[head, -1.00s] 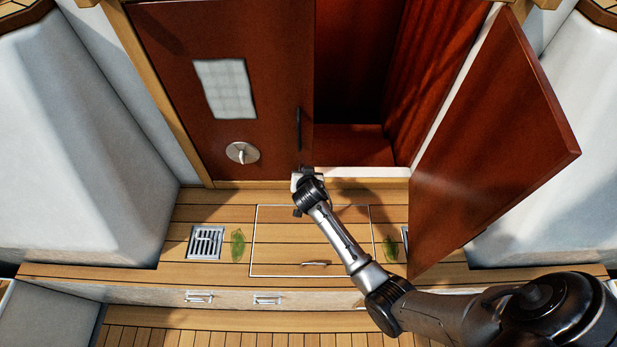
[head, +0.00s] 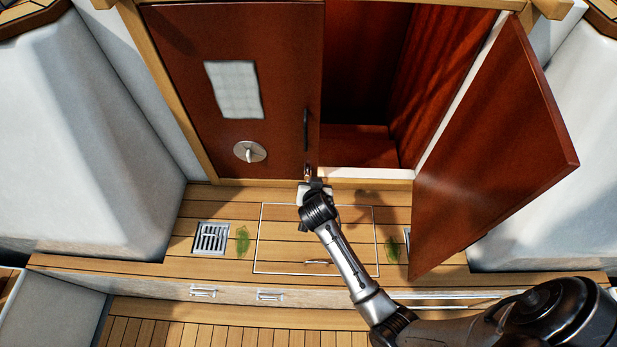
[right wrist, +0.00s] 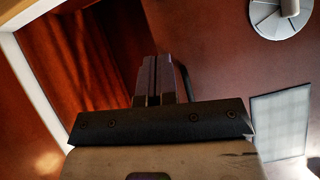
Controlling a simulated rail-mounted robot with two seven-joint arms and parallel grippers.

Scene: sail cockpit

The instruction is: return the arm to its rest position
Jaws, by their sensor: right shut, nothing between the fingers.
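My right arm reaches in from the lower right in the head view. Its gripper (head: 308,173) is just in front of the lower right corner of the closed reddish-brown door (head: 220,90). In the right wrist view the gripper's dark fingers (right wrist: 160,80) are together with nothing between them. The fingers point toward the doors and hide part of the dark handle behind them. In the head view that handle (head: 305,129) is on the closed door, above the gripper. My left gripper is not in view.
The right door (head: 497,155) stands open to the right, close to my arm. Behind it is an open compartment (head: 360,75). A hatch (head: 285,240), a drain grate (head: 211,237) and green leaf-like pieces (head: 242,240) are on the wooden deck. White seats flank both sides.

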